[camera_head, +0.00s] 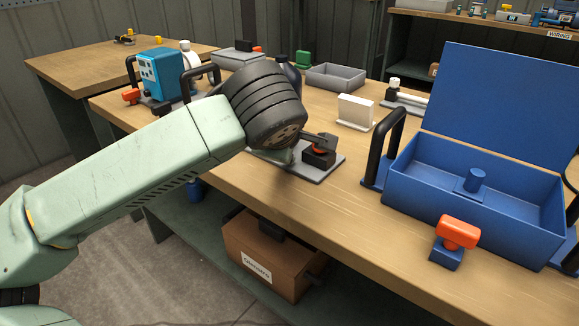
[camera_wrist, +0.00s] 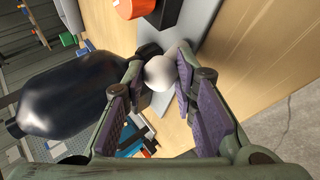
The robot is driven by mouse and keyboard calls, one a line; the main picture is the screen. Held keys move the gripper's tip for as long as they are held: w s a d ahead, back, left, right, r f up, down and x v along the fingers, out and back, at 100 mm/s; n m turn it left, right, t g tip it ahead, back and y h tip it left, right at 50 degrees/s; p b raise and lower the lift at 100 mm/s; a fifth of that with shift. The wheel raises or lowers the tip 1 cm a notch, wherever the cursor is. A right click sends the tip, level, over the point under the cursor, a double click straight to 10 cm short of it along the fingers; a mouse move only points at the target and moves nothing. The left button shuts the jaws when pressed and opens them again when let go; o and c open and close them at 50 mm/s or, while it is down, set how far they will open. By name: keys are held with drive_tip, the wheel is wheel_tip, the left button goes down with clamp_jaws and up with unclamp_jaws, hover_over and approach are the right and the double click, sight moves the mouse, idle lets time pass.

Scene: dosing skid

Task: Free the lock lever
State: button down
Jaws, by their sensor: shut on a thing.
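In the wrist view my gripper (camera_wrist: 161,80) has its two fingers closed on a white round knob (camera_wrist: 159,71), one pad at each side. Beyond the knob lies a grey base plate (camera_wrist: 208,22) with a black block and an orange round part (camera_wrist: 134,7) on it. My wrist hides the knob and most of the gripper there. The lever's shaft below the knob is hidden, so its position cannot be told.
A dark bottle (camera_wrist: 70,95) stands close to my left finger. A white upright block (camera_head: 355,111) stands behind the plate. At right are an open blue box (camera_head: 470,205), a black handle (camera_head: 386,145) and an orange knob (camera_head: 458,231). Bare bench lies in front of the plate.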

drive_tip(key=b, duration=0.1)
drive_tip(key=t+b, duration=0.1)
drive_tip(key=shift+s+a+f+h+b, duration=0.2)
drive_tip(key=shift+s+f+h+b, duration=0.1)
drive_tip(key=shift+f+b, duration=0.1)
drive_tip(key=shift+a+r+n+b, duration=0.1)
drive_tip(key=shift+n+b, duration=0.2)
drive_tip(key=shift+b, duration=0.1)
drive_tip(key=shift+r, duration=0.1)
drive_tip(key=c, duration=1.3)
unclamp_jaws()
drive_tip(key=v, duration=1.2)
